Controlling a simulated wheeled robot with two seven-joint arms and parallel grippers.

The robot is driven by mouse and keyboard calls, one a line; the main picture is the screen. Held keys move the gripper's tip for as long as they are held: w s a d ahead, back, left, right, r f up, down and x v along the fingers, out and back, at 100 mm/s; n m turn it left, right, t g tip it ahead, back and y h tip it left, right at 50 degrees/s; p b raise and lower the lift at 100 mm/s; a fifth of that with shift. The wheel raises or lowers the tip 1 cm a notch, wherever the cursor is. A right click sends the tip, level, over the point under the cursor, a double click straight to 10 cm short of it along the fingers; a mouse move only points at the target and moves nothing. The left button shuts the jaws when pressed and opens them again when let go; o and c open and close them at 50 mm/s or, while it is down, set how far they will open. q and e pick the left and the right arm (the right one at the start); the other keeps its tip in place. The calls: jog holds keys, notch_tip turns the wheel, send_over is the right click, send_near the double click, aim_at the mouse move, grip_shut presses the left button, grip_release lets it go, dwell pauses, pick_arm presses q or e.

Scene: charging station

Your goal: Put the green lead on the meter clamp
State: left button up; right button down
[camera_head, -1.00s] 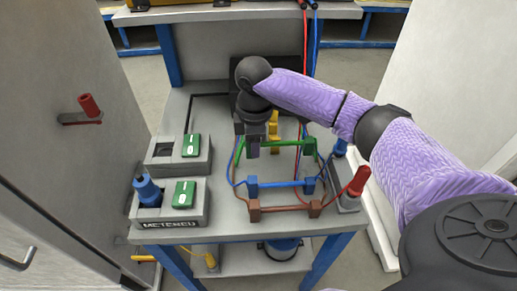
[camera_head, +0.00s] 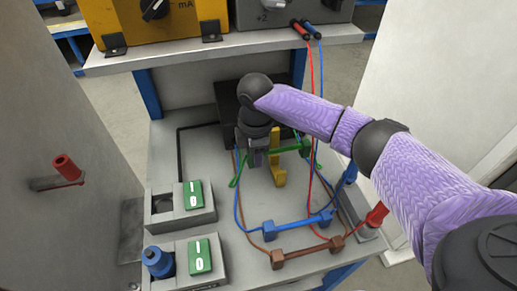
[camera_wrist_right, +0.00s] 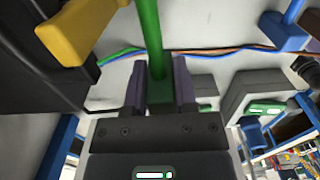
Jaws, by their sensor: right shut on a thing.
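The green lead (camera_head: 290,149) is a bar with a block at its end and a thin green cable; its left end is in my right gripper (camera_head: 257,160). In the right wrist view the green lead (camera_wrist_right: 150,35) shows with its block between the two fingers of my right gripper (camera_wrist_right: 159,85). The yellow clamp (camera_head: 279,177), taken to be the meter clamp, stands just right of the gripper. The green bar crosses it in the head view; whether they touch, I cannot tell. It also shows at the wrist view's upper left (camera_wrist_right: 88,25). My left gripper is not in view.
A blue lead (camera_head: 297,223) and a brown lead (camera_head: 310,250) lie nearer on the bench. Two switch boxes (camera_head: 207,217) (camera_head: 221,270) stand left. A dark box (camera_head: 230,98) is behind the gripper. Red and blue probe cables hang from the shelf (camera_head: 240,43) to the right.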

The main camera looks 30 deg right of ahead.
jog(key=shift+r+p, duration=0.15)
jog(key=shift+p, duration=0.25)
jog(key=shift+f, duration=0.4)
notch_tip(320, 180, down, 5)
jog(key=shift+r+b, duration=0.1)
jog(key=shift+b, duration=1.05)
jog(key=shift+f, duration=0.5)
jog(key=shift+f+b, duration=0.15)
jog(key=shift+b, duration=0.15)
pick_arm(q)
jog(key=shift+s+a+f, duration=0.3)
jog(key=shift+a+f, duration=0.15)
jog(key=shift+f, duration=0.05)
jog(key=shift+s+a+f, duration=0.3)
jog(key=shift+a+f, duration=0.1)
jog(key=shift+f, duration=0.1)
